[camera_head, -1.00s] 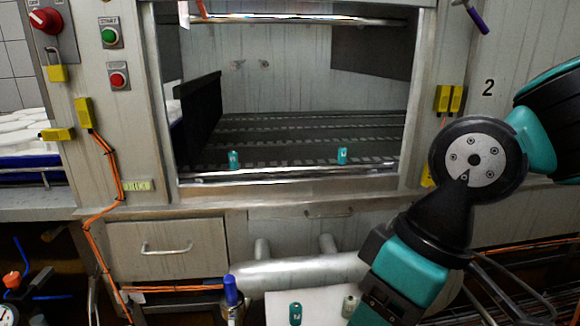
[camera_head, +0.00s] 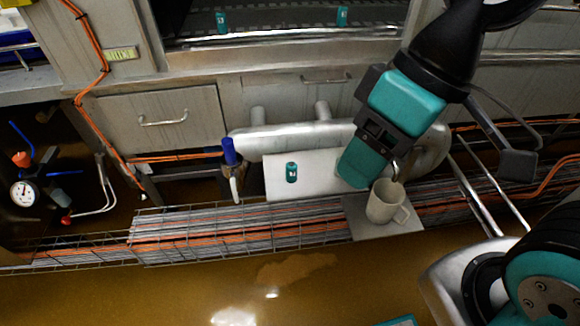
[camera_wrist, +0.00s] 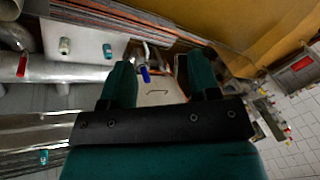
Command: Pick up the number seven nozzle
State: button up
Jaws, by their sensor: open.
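Several small teal nozzles are in view, and their numbers are too small to read. One teal nozzle (camera_head: 291,172) stands on a white board (camera_head: 278,190) below the drawers; in the wrist view it appears to be the teal one (camera_wrist: 107,50) beside a pale nozzle (camera_wrist: 65,46).
A pale mug (camera_head: 385,203) stands on a grey plate (camera_head: 362,225) close to my gripper. A blue-handled valve (camera_head: 230,152) rises at the board's left. A thick silver pipe (camera_head: 258,143) runs behind the board, and a cable tray (camera_head: 180,235) runs in front.

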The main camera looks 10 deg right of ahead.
aim_at(291, 167)
jog(key=u, duration=2)
jog(key=i, duration=0.5)
jog(key=z, duration=2.2)
